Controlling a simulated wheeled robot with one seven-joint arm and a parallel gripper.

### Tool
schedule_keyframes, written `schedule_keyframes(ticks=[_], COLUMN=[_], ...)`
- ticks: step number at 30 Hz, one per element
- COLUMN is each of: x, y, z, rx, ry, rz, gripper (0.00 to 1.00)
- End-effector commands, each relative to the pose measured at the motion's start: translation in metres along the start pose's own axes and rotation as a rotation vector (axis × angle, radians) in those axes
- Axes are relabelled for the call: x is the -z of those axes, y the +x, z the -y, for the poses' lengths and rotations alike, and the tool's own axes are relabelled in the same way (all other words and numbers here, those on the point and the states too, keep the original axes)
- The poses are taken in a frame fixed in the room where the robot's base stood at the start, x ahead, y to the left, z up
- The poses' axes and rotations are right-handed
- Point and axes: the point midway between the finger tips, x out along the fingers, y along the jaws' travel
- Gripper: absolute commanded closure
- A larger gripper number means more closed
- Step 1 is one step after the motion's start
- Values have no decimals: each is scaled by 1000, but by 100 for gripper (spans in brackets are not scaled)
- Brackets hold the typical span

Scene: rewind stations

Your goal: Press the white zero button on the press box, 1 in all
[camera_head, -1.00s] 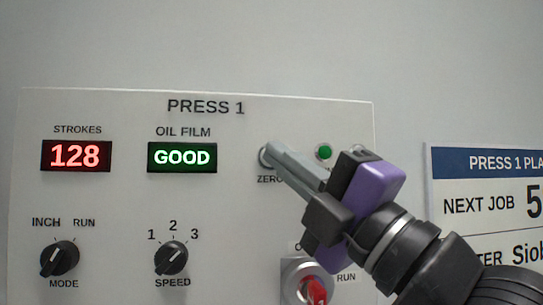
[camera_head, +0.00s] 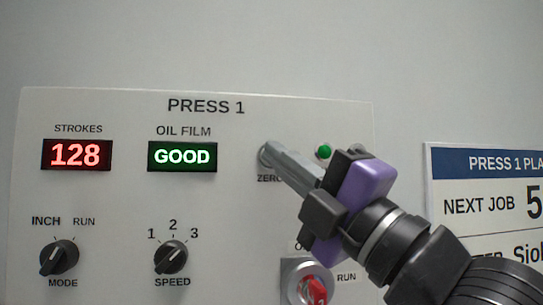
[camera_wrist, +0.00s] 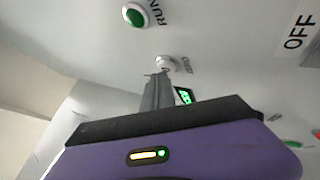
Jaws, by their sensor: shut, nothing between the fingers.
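The press box (camera_head: 120,113) is a pale panel marked PRESS 1. My gripper (camera_head: 268,150) is shut and empty, its fingers pointing at the spot above the ZERO label. In the head view the fingertips cover most of the zero button, with only a rim (camera_head: 262,158) showing at their left. In the wrist view the white zero button (camera_wrist: 167,63) shows just beyond the fingertips (camera_wrist: 156,75). The tips are at or very near the button; I cannot tell whether they touch. The red STROKES display (camera_head: 77,155) reads 128.
A red switch (camera_head: 315,289) sits below my gripper, partly hidden. The OIL FILM display (camera_head: 182,157) reads GOOD. MODE (camera_head: 59,258) and SPEED (camera_head: 171,258) knobs are lower left. A notice (camera_head: 485,195) hangs at right.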

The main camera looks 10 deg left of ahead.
Motion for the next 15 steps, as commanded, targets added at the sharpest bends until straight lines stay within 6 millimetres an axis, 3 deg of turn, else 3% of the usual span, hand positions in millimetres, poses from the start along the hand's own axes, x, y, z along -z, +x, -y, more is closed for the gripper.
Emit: schedule_keyframes(ticks=[15], x=[-3], y=[4], z=[3], rx=[0], ry=[0], rz=[0], gripper=[100])
